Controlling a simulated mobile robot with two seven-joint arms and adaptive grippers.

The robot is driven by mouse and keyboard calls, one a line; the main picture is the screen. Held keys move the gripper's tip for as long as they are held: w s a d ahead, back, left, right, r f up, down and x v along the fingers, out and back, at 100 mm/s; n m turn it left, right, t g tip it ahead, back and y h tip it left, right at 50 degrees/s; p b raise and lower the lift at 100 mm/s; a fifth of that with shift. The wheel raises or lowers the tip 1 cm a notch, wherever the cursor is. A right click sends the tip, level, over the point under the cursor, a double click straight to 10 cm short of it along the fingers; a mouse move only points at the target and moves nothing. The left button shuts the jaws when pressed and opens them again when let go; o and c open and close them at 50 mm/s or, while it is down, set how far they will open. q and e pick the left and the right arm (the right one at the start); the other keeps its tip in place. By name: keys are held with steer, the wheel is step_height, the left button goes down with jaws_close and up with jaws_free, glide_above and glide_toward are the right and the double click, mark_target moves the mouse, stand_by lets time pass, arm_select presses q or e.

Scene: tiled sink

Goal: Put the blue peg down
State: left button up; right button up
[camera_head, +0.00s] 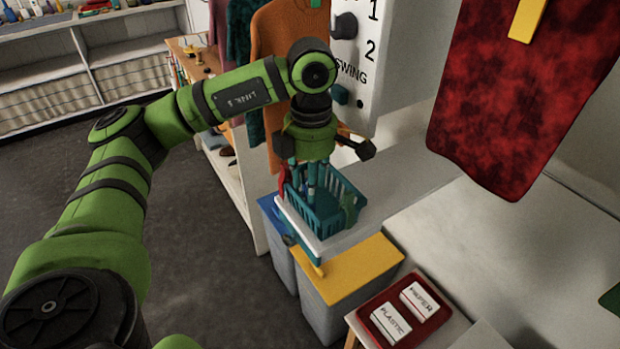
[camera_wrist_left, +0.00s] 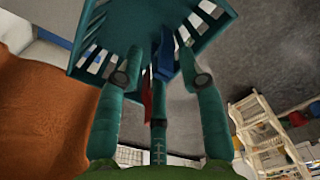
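My left gripper (camera_head: 314,190) points down into a teal basket (camera_head: 352,192) in the head view. In the left wrist view its three teal fingers (camera_wrist_left: 163,80) are spread, with gaps between them. A narrow blue piece, which looks like the blue peg (camera_wrist_left: 165,55), shows near the middle fingertip against the basket (camera_wrist_left: 120,25). The side fingers look clear of it; I cannot tell whether the middle finger touches it. In the head view I cannot make out the peg among the fingers and basket walls. My right gripper is not in view.
The basket stands on a pale surface beside bins with a blue lid (camera_head: 268,205) and a yellow lid (camera_head: 355,268). A red tray (camera_head: 378,309) holds PLASTIC and PAPER blocks. An orange sweater (camera_head: 283,50) hangs behind; a dark red cloth (camera_head: 505,95) hangs at right.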

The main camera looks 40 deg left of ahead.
arm_select(q)
steer(key=shift+r+p, duration=0.5)
steer(key=shift+r, duration=0.2)
step_height(320, 180, up, 6)
steer(key=shift+f+b, duration=0.15)
steer(key=shift+b, duration=0.4)
steer(key=shift+r, duration=0.75)
steer(key=shift+s+f, duration=0.1)
